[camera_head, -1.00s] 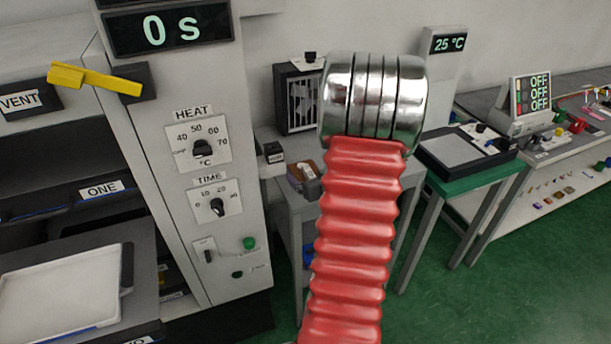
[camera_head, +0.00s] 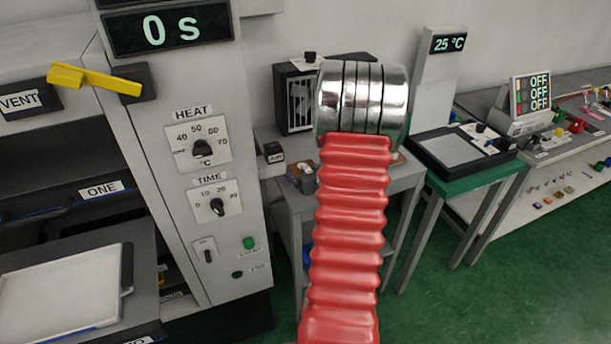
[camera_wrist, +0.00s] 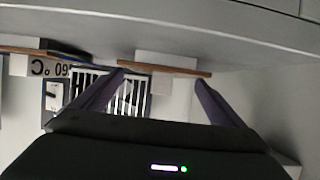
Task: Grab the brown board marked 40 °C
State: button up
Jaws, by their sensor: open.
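In the wrist view a thin brown board (camera_wrist: 185,71) is seen edge-on, with a pale block at its middle. No mark on it is readable here. My gripper (camera_wrist: 160,78) is open, with its two purple fingers on either side of the pale block, near the board; I cannot tell if they touch it. At the left of the wrist view another brown board (camera_wrist: 14,49) has a tag that reads 60 °C upside down. In the head view my red arm and its metal end hide the gripper and most of the bench top.
A black box with white bars (camera_head: 297,100) stands at the back of the grey bench (camera_head: 405,182). The oven panel with HEAT and TIME dials (camera_head: 203,150) is at the left. A green table (camera_head: 478,180) and a 25 °C display (camera_head: 449,43) are at the right.

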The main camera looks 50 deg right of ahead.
aim_at(307, 168)
jog(key=shift+c, duration=0.4)
jog(key=c, duration=1.1)
jog(key=shift+r, duration=0.15)
notch_tip(307, 168, up, 10)
jog(key=shift+f, duration=0.15)
